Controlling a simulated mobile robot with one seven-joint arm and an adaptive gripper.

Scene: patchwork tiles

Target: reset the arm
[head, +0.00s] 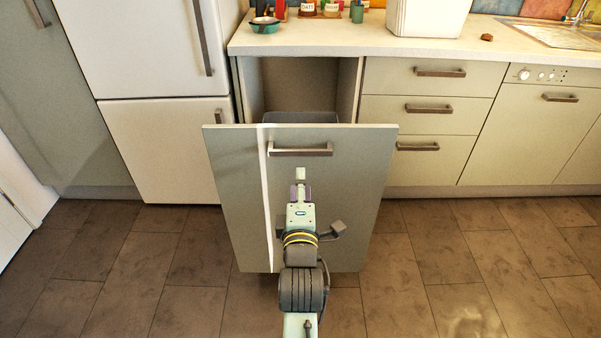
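My arm reaches forward from the bottom centre of the head view. My gripper (300,178) is at its far end, in front of the grey-green panel (345,200) of a pulled-out cabinet unit. The fingertips appear just below the panel's bar handle (300,152), with a small gap between them in the picture. The gripper is seen from behind, so its finger opening is hidden. I see nothing held in it.
The cabinet opening (300,88) shows behind the panel, with a grey bin edge inside. A white fridge (150,60) stands left, drawers (430,110) and a dishwasher (530,125) right. The counter (350,44) holds jars and a white box (428,16). Tiled floor is clear on both sides.

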